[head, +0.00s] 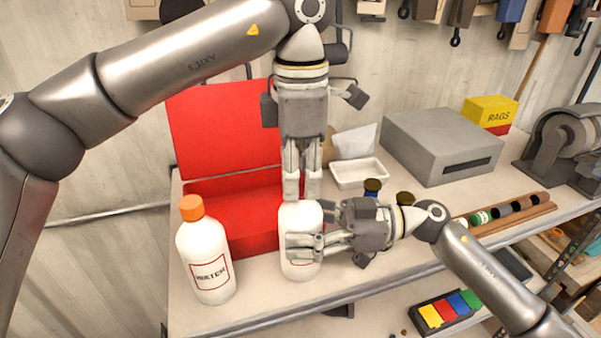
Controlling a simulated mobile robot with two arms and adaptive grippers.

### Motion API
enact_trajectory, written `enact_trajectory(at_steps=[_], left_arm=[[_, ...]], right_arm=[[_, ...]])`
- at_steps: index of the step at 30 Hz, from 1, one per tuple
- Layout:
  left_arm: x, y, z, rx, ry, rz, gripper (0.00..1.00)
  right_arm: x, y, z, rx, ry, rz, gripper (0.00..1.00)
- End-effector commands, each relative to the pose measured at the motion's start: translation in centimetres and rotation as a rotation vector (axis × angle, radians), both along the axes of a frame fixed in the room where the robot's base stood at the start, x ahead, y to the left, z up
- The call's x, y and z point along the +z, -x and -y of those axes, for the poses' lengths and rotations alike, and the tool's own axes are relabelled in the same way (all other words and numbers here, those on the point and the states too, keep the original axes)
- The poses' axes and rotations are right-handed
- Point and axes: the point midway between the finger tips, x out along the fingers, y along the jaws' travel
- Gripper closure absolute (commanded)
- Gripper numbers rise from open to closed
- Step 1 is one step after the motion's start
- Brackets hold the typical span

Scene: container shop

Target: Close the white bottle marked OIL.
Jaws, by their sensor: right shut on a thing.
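A white bottle (300,215) stands upright near the front edge of the bench. Its label is mostly hidden by my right gripper, so I cannot read OIL on it. My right gripper (303,246) comes from the right and is shut on this bottle's body. My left gripper (302,186) points straight down at the bottle's top, its fingers close together with a narrow gap. The fingers hide the bottle's mouth. I cannot tell whether a cap is there or between the fingers.
Another white bottle (206,262) with an orange cap and a longer marking stands at left. An open red box (225,130) is behind. A white tray (358,173), grey box (440,146) and yellow RAGS box (490,113) stand farther back. Small dark-capped jars (372,187) are close behind my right gripper.

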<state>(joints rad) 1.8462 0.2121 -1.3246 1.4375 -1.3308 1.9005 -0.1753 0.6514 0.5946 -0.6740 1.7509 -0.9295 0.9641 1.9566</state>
Motion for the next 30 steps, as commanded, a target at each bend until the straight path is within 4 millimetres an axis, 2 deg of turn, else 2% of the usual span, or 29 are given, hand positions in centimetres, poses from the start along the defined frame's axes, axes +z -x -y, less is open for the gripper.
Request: enact_trajectory(at_steps=[1, 5, 17, 20, 30], left_arm=[[0.0, 0.0, -0.1, 0.002, -0.001, 0.001, 0.68], [0.0, 0.0, -0.1, 0.003, 0.0, 0.001, 0.51], [0.5, -0.1, 0.0, 0.004, 0.001, 0.002, 0.5], [1.8, -0.1, 0.0, 0.005, 0.002, 0.004, 0.5], [8.7, -0.1, 0.0, 0.006, 0.0, 0.004, 0.5]], right_arm=[[0.0, 0.0, 0.0, 0.001, 0.001, 0.0, 1.0], [0.0, 0.0, 0.0, 0.0, 0.001, 0.0, 1.0], [0.0, 0.0, 0.0, 0.0, 0.001, 0.0, 1.0], [0.0, 0.0, 0.0, 0.0, 0.001, 0.0, 1.0], [-0.1, 0.0, 0.0, 0.0, 0.001, 0.0, 1.0]])
